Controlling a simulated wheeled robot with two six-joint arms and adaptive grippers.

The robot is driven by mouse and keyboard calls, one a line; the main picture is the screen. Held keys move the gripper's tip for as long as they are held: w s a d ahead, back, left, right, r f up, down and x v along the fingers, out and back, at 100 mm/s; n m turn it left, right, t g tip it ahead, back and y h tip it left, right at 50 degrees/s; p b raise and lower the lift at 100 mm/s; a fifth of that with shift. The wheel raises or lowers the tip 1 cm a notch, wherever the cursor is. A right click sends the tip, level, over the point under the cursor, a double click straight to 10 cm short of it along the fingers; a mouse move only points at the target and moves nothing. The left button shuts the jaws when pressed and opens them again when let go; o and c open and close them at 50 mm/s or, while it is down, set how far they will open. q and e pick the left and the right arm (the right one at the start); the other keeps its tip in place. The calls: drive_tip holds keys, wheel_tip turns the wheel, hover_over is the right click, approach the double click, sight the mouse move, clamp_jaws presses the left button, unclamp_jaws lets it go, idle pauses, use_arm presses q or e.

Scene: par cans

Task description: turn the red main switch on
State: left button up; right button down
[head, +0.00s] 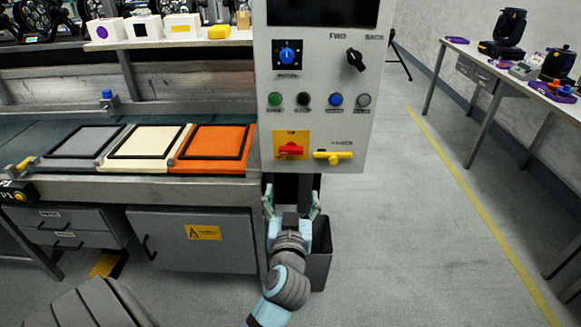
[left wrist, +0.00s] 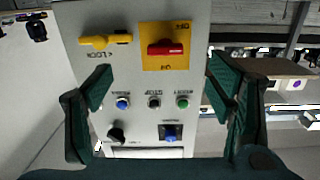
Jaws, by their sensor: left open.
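The red main switch (head: 290,149) sits on a yellow plate (head: 283,137) low on the grey control panel (head: 318,75). Its red handle lies about horizontal. The left wrist view, which is upside down, also shows the red handle (left wrist: 166,48) on its yellow plate, between and beyond the fingers. My left gripper (head: 291,194) is open and empty, below the panel's lower edge in the head view. Its two green-padded fingers (left wrist: 165,95) stand wide apart in the left wrist view, not touching the switch. My right gripper is not in view.
A yellow lever (head: 333,156) sits right of the red switch. A row of buttons (head: 319,100), a blue knob (head: 288,54) and a black knob (head: 355,60) are above. A dark bin (head: 318,260) stands below. Bench left; open floor right.

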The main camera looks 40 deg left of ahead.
sight(291, 153)
use_arm(q)
drive_tip(key=shift+n, duration=0.3)
drive_tip(key=x, duration=0.5)
drive_tip(key=r+x, duration=0.1)
drive_tip(key=x, duration=0.4)
drive_tip(key=r+b+x, duration=0.1)
drive_tip(key=x, duration=0.3)
drive_tip(key=shift+w+a+r, duration=0.15)
drive_tip(key=shift+a+r, duration=0.05)
drive_tip(key=shift+a, duration=0.3)
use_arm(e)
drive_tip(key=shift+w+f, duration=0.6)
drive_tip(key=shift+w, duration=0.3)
use_arm(q)
drive_tip(key=c, duration=1.2)
drive_tip(key=shift+o, duration=0.2)
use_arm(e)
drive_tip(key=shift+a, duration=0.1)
